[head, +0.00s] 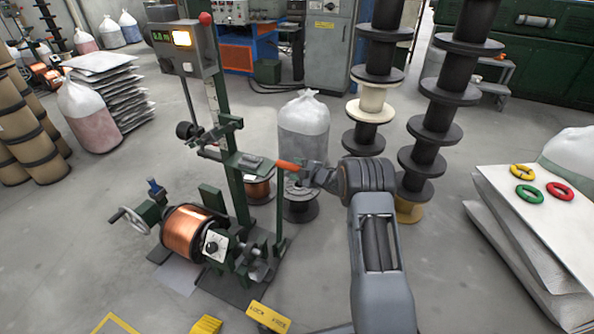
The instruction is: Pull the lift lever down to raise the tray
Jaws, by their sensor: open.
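The green winding machine stands left of centre, with a copper spool (193,232) low on it. An orange lever handle (289,165) sits at the machine's right side, near the top of a thin green upright bar (280,212). My gripper (308,174) is open at the right end of the orange handle. I cannot tell whether the fingers are around the handle or only beside it. A small green ledge (250,164) projects from the column just left of the handle. I cannot tell which part is the tray.
A filled plastic bag (304,128) and a small spool stand behind my gripper. Two tall stacks of dark spools (430,155) rise to the right. Stacked sheets (525,220) with coloured rings lie far right. Yellow blocks (268,317) lie on the floor in front.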

